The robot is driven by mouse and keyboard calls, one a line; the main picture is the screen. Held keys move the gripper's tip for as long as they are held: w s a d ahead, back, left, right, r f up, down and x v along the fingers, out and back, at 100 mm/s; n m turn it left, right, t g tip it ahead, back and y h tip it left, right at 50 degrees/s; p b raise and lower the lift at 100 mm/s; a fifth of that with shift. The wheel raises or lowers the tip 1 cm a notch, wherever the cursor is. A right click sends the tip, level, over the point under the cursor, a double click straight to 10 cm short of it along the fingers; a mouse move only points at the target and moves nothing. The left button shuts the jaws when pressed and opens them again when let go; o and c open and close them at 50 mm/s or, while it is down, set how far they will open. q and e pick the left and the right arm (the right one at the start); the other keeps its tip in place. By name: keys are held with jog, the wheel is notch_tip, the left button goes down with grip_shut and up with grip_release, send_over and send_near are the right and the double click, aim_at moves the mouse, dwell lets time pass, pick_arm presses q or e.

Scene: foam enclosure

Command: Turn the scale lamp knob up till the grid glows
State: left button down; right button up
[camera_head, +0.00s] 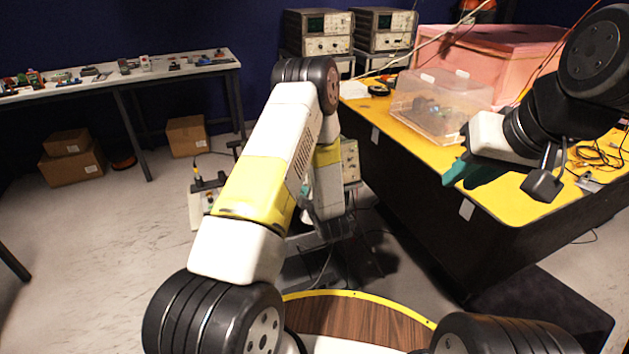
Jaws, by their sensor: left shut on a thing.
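A beige instrument (350,160) on a cart stands behind my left forearm, and only its right edge shows. Its screen, grid and scale lamp knob are hidden by my arm, so I cannot tell whether the grid glows. My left arm reaches out and bends down in front of it. A small teal part of my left gripper (308,207) shows at the left of the forearm, low by the instrument. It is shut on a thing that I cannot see. My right gripper (470,174), teal, hangs by the yellow table's front edge, apart from the instrument; its finger gap is unclear.
The yellow-topped table (432,150) at right holds a clear plastic box (440,100), a pink foam enclosure (500,55) and loose cables. Two similar instruments (320,32) stand at the back. A bench (110,75) with small parts and cardboard boxes (187,135) are at left.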

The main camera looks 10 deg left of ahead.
pick_arm(q)
jog(key=m, duration=1.1)
jog(key=shift+m+g, duration=0.4)
dwell(0.4)
jog(key=c, duration=1.5)
grip_release()
jog(key=v, duration=0.8)
